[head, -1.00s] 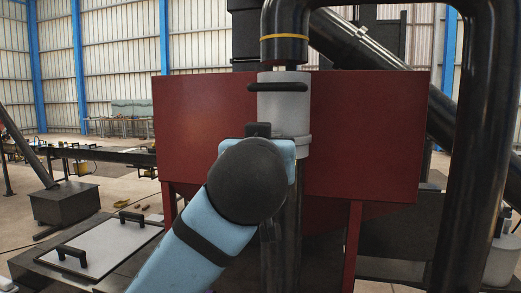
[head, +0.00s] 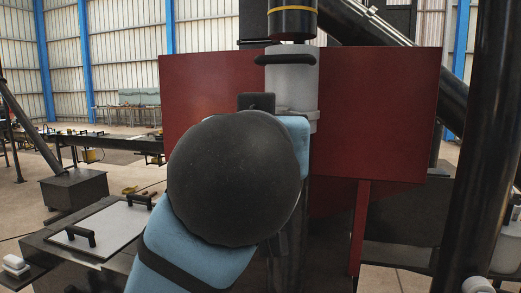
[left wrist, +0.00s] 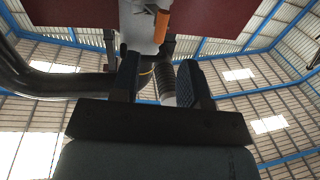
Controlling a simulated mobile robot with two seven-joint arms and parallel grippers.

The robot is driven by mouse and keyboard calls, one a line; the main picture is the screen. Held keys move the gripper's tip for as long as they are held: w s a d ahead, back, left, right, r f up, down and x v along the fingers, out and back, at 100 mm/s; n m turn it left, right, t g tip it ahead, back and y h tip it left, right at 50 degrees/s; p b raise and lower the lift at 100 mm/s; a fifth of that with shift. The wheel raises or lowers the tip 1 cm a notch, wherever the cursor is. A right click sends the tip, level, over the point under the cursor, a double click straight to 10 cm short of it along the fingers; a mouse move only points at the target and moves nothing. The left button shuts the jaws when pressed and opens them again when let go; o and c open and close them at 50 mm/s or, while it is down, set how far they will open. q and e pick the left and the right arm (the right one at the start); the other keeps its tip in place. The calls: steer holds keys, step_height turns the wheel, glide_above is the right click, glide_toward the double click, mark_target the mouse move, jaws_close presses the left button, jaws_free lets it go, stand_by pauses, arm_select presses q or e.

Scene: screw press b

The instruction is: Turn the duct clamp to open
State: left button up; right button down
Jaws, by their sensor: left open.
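The light grey duct clamp (head: 291,80) is a cylinder below a black pipe with a yellow band, in front of a red panel. A black bar handle (head: 285,60) crosses its upper part. My left arm covers its lower left side in the head view. In the left wrist view, the pale clamp body (left wrist: 137,25) rises beyond the fingers, with an orange piece (left wrist: 161,26) at its side. My left gripper (left wrist: 162,75) is open, its two dark fingers apart below the clamp. A ribbed dark part shows between them; contact cannot be told. My right gripper is not shown.
The red panel (head: 380,115) stands behind the clamp on red legs. A thick black pipe (head: 492,140) runs down at the right. A low bench with a pale lid (head: 105,228) and black handles is at lower left.

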arm_select(q)
steer(key=shift+s+a+b, duration=0.15)
steer(key=shift+s+a, duration=0.05)
steer(key=shift+s, duration=0.95)
steer(key=shift+s+a+b, duration=0.15)
steer(key=shift+s+a, duration=0.05)
steer(key=shift+s, duration=0.9)
